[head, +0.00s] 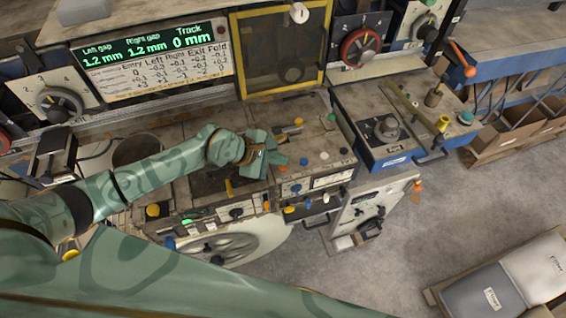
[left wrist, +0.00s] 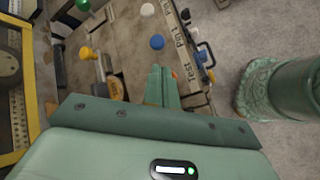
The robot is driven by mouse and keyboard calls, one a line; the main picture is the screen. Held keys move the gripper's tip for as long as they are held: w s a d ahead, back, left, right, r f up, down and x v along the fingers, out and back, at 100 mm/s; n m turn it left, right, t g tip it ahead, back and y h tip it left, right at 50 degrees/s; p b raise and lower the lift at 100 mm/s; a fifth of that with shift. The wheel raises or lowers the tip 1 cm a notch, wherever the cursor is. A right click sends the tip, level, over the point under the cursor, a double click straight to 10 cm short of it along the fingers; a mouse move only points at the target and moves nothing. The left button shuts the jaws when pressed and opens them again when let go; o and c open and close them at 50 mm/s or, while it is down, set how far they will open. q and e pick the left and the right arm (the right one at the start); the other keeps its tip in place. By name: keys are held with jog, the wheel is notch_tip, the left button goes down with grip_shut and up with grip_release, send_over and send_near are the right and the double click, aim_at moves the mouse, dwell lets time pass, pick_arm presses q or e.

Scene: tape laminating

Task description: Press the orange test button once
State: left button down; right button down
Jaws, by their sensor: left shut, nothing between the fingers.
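My right gripper is not in view.
A blue button (left wrist: 157,41) and a white button (left wrist: 147,10) stand beyond the fingertips. A yellow knob (left wrist: 86,53) is to their left. The console (head: 311,139) has more knobs on its front. The display (head: 140,47) reads gaps 1.2 mm and track 0 mm.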

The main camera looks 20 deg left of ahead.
pick_arm(q)
jog(key=shift+r, duration=0.25)
notch_tip(320, 180, up, 5)
jog(key=p, duration=0.4)
dwell(0.5)
jog(key=shift+f, duration=0.1)
dwell(0.4)
